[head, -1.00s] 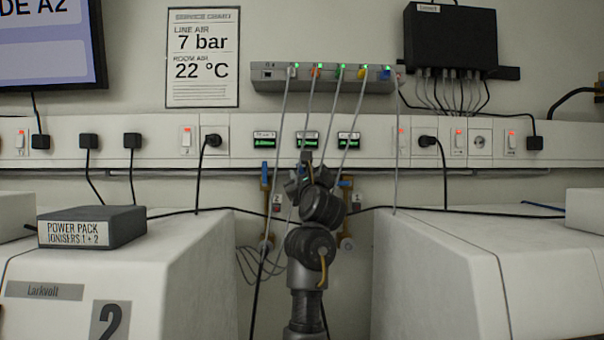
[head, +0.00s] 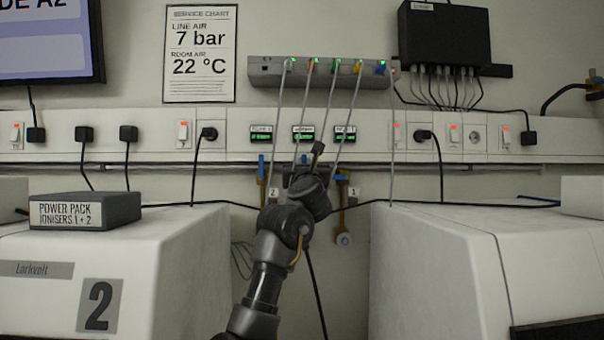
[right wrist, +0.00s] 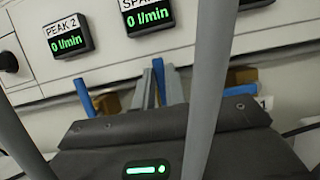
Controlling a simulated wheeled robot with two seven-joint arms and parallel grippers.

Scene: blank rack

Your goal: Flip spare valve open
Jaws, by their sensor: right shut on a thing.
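The spare valve is mostly hidden behind my right arm in the head view, below the middle flow display (head: 303,133). In the right wrist view its blue lever (right wrist: 158,80) stands at the fingers, under the display partly reading "SPA". My right gripper (right wrist: 172,84) is shut on this lever as far as I can tell; the exact contact is hard to see. To its left is the blue lever of the valve under PEAK 2 (right wrist: 85,97). To its right is another blue lever (right wrist: 240,91), lying across. My left gripper is out of view.
Grey cables (head: 348,125) hang from the grey hub (head: 320,73) and cross close in front of my wrist camera. White machines stand left (head: 150,260) and right (head: 430,260), with a gap between. A power pack (head: 85,210) sits on the left one.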

